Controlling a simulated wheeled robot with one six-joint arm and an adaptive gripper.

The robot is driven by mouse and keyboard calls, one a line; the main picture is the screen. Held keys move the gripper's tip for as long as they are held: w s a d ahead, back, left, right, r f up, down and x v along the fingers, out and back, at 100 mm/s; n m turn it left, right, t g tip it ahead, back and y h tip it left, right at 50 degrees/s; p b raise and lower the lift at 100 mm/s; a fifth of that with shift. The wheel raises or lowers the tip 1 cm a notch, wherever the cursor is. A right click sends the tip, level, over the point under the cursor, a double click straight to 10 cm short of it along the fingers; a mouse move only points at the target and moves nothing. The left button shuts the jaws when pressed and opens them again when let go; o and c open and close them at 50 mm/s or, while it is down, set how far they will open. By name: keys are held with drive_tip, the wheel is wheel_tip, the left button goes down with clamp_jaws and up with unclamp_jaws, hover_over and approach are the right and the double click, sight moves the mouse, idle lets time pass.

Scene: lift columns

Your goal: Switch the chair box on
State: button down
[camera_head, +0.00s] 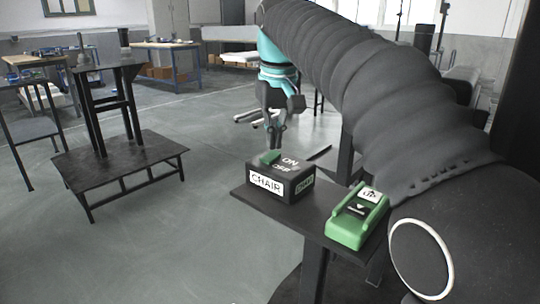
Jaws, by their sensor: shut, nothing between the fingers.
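The chair box (262,196) is a black box labelled CHAIR, on the near dark table (310,226). Its top carries ON and OFF lettering and a green switch (270,157) at the back left. My gripper (275,150) is shut and empty, pointing down, with its fingertips right at the green switch. I cannot tell whether the tips touch it. Which way the switch is set is too small to tell.
A green box (345,232) with an UP label and arrow stands right of the chair box, below my arm. A dark platform (115,160) with a tall stand is at left. Workbenches (165,55) line the back. Open grey floor lies between.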

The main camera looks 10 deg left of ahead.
sight(274, 153)
drive_tip(key=shift+f+b, duration=0.4)
drive_tip(key=shift+f, duration=0.3)
idle(0.3)
wheel_tip(274, 153, up, 3)
drive_tip(key=p, duration=0.3)
drive_tip(key=shift+r+p, duration=0.4)
drive_tip(key=shift+r, duration=1.65)
drive_tip(key=shift+s, duration=0.1)
